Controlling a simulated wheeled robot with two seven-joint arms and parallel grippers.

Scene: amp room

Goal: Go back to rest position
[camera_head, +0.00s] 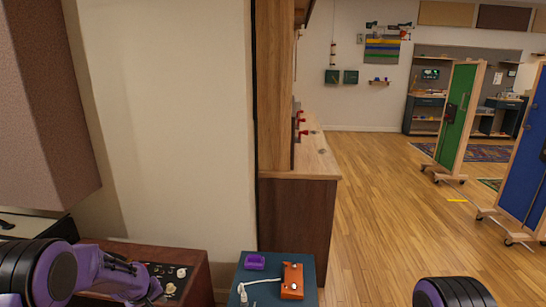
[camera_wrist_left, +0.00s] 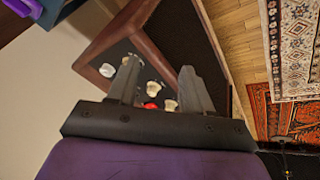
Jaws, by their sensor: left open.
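My left gripper (camera_head: 142,279) comes in from the lower left, over a brown wooden amp (camera_head: 196,268) with a dark control panel. In the left wrist view my left gripper (camera_wrist_left: 160,78) has its two grey fingers apart with nothing between them. Beyond the fingers are the amp's black panel (camera_wrist_left: 124,52), several pale knobs and one red knob. I cannot tell exactly how far the fingertips are from the knobs. My right arm shows only as a dark rounded part at the bottom right; its gripper is out of view.
A small teal-topped stand (camera_head: 270,272) holds a purple item (camera_head: 255,262) and an orange pedal (camera_head: 292,281) with a white cable. A wooden cabinet (camera_head: 298,215) stands behind it. Open wood floor (camera_head: 385,220) lies to the right, with green (camera_head: 460,115) and blue (camera_head: 525,165) wheeled panels.

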